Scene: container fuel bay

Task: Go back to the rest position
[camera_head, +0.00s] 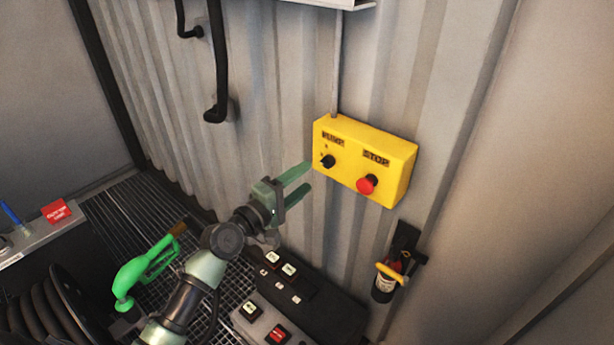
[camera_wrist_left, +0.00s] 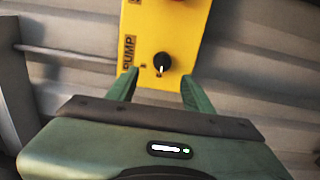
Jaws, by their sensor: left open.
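My left gripper (camera_head: 296,184) is open and empty in the head view. Its two green fingers point toward the yellow control box (camera_head: 393,161) on the corrugated wall, just left of the box's pump end. The box carries a black pump knob (camera_head: 327,161) and a red stop button (camera_head: 367,184). In the left wrist view, the open fingers of the left gripper (camera_wrist_left: 160,92) frame the black pump knob (camera_wrist_left: 162,62) on the yellow box (camera_wrist_left: 184,30), with nothing held between them. I cannot tell the exact gap to the knob. My right gripper does not show.
A green fuel nozzle (camera_head: 146,270) stands at lower left near a black hose reel (camera_head: 48,305).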

